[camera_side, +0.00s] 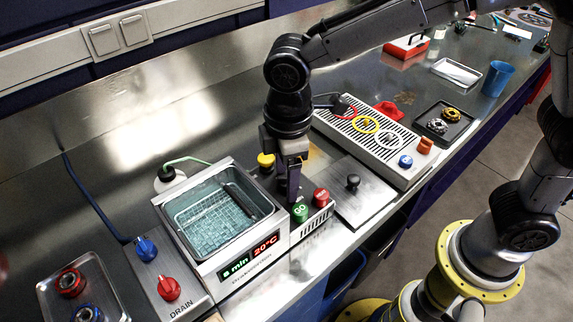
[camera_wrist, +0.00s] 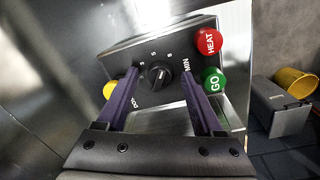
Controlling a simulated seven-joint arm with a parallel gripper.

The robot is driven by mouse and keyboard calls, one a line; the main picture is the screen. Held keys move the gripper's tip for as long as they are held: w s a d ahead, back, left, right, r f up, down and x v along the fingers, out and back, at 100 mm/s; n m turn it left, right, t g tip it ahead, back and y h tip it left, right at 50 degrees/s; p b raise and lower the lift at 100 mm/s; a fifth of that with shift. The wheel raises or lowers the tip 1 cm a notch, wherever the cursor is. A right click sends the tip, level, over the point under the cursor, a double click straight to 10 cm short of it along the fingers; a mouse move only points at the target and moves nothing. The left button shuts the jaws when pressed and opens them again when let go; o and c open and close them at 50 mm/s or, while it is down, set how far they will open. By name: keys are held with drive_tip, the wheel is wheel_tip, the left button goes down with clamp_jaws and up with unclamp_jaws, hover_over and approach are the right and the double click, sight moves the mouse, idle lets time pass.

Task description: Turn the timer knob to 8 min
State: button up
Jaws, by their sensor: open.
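The black timer knob (camera_wrist: 157,74) sits on a grey control panel with a dial of small white marks and MIN lettering. In the wrist view it lies between the two fingertips of my gripper (camera_wrist: 159,78). The fingers are open, with a gap on each side of the knob. In the side view my gripper (camera_side: 291,188) points down over the panel and hides the knob. The green display (camera_side: 235,268) on the bath front appears to read 8 min. The knob's exact pointer direction is hard to read.
The green GO button (camera_wrist: 214,81) and red HEAT button (camera_wrist: 208,41) are close to the right finger. A yellow button (camera_wrist: 110,89) is beside the left finger. The water-filled bath (camera_side: 262,213) with a basket stands left of the panel; a steel lid (camera_side: 375,203) with a black handle lies right.

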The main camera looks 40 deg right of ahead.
wheel_tip(320, 180, up, 14)
drive_tip(key=shift+s+a, duration=0.15)
drive_tip(key=shift+s, duration=0.25)
drive_tip(key=shift+f, duration=0.15)
drive_tip(key=s+d+r+m+t, duration=0.1)
drive_tip(key=s+d+r+m, duration=0.15)
drive_tip(key=d, duration=0.55)
drive_tip(key=s+d+r+m+t, duration=0.1)
drive_tip(key=s+d+r+m, duration=0.15)
drive_tip(key=d, duration=0.65)
drive_tip(key=s+d+f+m+t, duration=0.2)
drive_tip(key=s+d+f+m, duration=0.3)
drive_tip(key=s+f+m, duration=0.3)
wheel_tip(320, 180, down, 2)
drive_tip(key=shift+s+d+f+t, duration=0.1)
drive_tip(key=shift+s+d+t, duration=0.25)
drive_tip(key=shift+s, duration=0.8)
